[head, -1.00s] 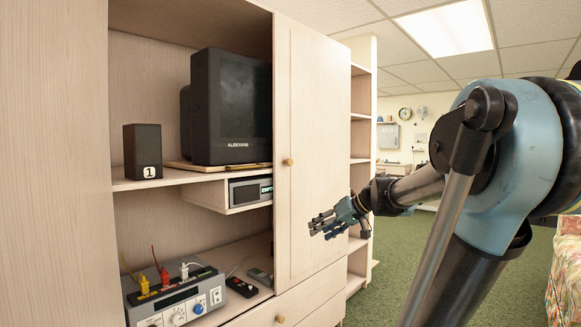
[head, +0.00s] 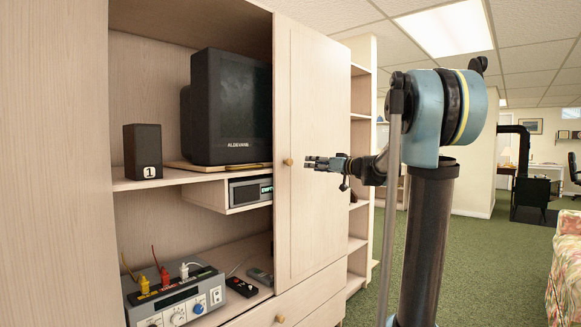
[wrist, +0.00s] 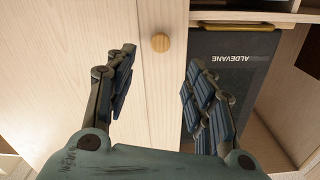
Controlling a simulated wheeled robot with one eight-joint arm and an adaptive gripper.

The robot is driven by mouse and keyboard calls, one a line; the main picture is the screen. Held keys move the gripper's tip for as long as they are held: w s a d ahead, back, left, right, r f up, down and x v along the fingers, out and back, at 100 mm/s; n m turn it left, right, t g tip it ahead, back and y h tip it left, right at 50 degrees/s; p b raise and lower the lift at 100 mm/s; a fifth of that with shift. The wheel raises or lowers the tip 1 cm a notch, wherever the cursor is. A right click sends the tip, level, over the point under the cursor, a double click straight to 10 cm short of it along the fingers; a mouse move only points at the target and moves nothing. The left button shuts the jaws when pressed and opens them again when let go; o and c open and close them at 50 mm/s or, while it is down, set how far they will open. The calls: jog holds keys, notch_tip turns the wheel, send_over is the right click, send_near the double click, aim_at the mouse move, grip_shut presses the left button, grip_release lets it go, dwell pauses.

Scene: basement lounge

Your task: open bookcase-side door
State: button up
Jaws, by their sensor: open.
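The bookcase-side door (head: 318,120) is a pale wood panel at the right of the cabinet, beside the bookcase. It looks shut, flush with the cabinet front. Its round wooden knob (head: 288,162) sits near its left edge. My gripper (head: 308,162) is level with the knob, a little to its right in the head view, and empty. In the wrist view, the knob (wrist: 160,43) shows between and beyond the spread fingers of my gripper (wrist: 160,60), and no finger is seen touching it. The door (wrist: 168,110) fills the middle of that view.
The open cabinet bay holds a television (head: 231,108), a speaker (head: 143,152) and a grey control box (head: 175,298). A drawer knob (head: 280,319) sits below the door. The bookcase (head: 361,140) stands right of it. Green carpet (head: 475,245) is clear; a floral sofa (head: 566,260) stands far right.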

aim_at(291, 162)
jog(key=x, duration=1.4)
jog(key=shift+a, duration=0.1)
